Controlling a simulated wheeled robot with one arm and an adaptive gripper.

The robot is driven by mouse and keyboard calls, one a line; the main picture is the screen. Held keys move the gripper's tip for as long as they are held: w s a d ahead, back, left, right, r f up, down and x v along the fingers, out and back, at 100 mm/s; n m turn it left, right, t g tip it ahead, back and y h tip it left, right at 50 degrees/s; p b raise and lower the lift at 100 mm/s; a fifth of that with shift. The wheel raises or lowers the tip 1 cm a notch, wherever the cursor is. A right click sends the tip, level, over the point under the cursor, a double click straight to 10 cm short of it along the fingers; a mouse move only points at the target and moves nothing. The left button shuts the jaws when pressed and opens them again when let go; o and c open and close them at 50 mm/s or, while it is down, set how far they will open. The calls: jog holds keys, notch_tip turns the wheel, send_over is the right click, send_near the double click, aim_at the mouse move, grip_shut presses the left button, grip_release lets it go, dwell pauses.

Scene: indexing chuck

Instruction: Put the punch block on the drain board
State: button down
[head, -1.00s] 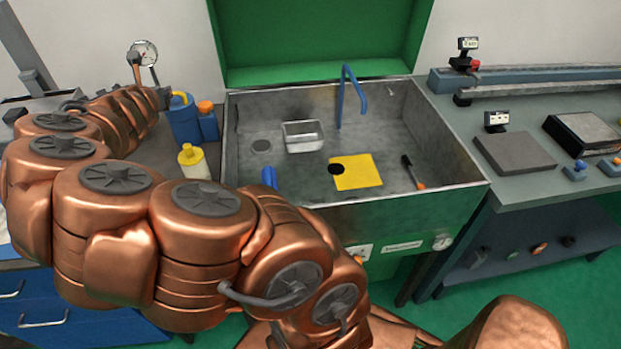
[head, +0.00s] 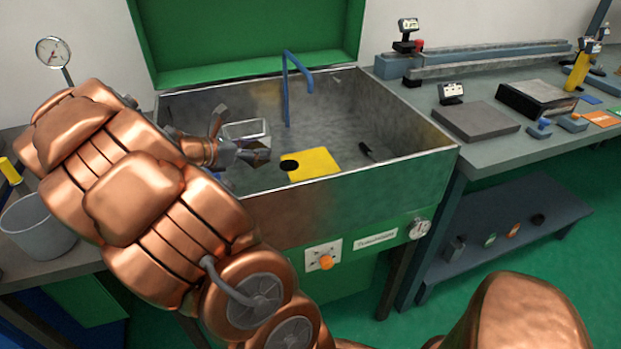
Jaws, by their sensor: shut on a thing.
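My gripper (head: 245,140) is over the left part of the grey sink, just in front of the metal basket. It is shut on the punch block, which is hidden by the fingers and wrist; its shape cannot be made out. A flat yellow board (head: 318,164), which looks to be the drain board, lies on the sink floor to the right of my gripper and apart from it. A black round spot or disc (head: 289,165) shows at the board's left edge.
The metal basket (head: 262,129) stands behind my gripper. A blue spout (head: 285,90) rises at the back of the sink. A dark-handled tool (head: 367,152) lies right of the board. The sink's front wall (head: 370,195) stands between my base and the board.

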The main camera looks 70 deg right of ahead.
jog(key=s+f+m+g+y+b, duration=0.1)
jog(key=s, duration=0.3)
jog(key=s+f+m+g+y+b, duration=0.1)
jog(key=s+f+m+g+b, duration=0.1)
jog(key=s, duration=0.2)
jog(key=s+f+m+g+y+b, duration=0.1)
jog(key=s+b, duration=0.1)
jog(key=s, duration=0.1)
jog(key=shift+s+f, duration=0.35)
jog(key=shift+s, duration=0.05)
jog(key=shift+d+m+g+b, duration=0.25)
jog(key=shift+m+g+b, duration=0.05)
jog(key=w+d, duration=0.1)
jog(key=d, duration=0.4)
jog(key=w+d+f, duration=0.1)
jog(key=d, duration=0.4)
jog(key=w+d, duration=0.1)
jog(key=d, duration=0.4)
jog(key=shift+w+f+b, duration=0.2)
jog(key=shift+b, duration=0.15)
jog(key=shift+f+b, duration=0.4)
jog(key=shift+f, duration=1.35)
jog(key=shift+c, duration=2.2)
grip_release()
jog(key=shift+a+f, duration=0.1)
jog(key=shift+f, duration=0.05)
